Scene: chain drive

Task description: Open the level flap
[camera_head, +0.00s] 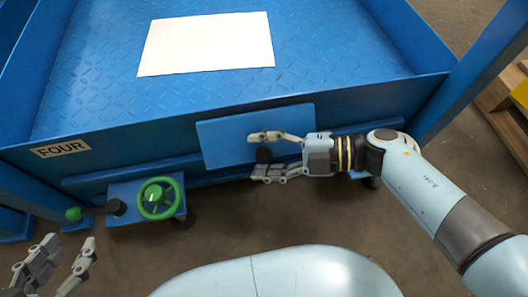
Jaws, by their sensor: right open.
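The level flap (225,131) is a flat blue panel on the front wall of a blue machine, in the middle of the view. My left gripper (68,246) is at the bottom left, open and empty, away from the flap.
A label reading FOUR (61,148) is on the front wall. A white sheet (207,44) lies on the blue deck. A wooden pallet (500,108) is at the right.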

